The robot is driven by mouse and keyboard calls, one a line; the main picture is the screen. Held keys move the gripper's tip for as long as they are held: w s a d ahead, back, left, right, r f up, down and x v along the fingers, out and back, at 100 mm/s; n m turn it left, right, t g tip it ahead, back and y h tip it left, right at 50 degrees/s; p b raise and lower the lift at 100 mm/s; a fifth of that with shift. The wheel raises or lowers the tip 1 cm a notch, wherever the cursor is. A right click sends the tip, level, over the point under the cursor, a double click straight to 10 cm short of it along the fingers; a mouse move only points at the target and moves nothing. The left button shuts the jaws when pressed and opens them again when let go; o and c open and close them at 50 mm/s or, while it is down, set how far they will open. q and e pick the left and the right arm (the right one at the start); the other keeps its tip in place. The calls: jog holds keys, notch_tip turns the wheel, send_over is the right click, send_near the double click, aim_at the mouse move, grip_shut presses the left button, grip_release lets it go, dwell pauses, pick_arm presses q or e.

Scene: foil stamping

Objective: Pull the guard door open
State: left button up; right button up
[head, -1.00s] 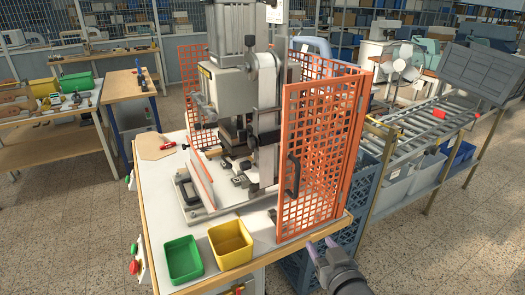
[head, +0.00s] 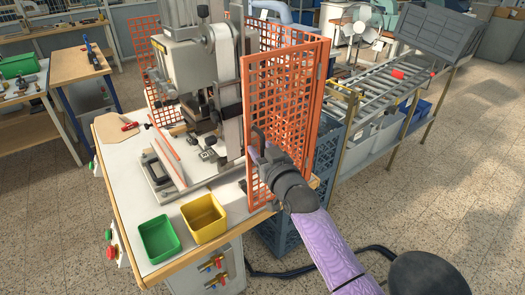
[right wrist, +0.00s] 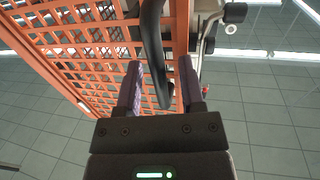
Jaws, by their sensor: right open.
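The guard door (head: 277,95) is an orange mesh panel at the front right of the stamping press (head: 190,62). It also fills the upper left of the right wrist view (right wrist: 85,45). Its dark bow handle (right wrist: 154,50) runs down between the fingers of my right gripper (right wrist: 161,70), which is open around it. In the head view, my right gripper (head: 262,157) is at the handle (head: 259,136), coming from the lower right and partly covering the door's lower part. I cannot tell whether a finger touches the handle. My left gripper is not in view.
A green bin (head: 159,239) and a yellow bin (head: 204,219) stand at the table's front edge, left of the door. Another orange mesh panel (head: 325,85) stands behind the door. A roller conveyor (head: 385,78) is at the right.

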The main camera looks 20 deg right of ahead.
grip_shut()
dwell(1.4)
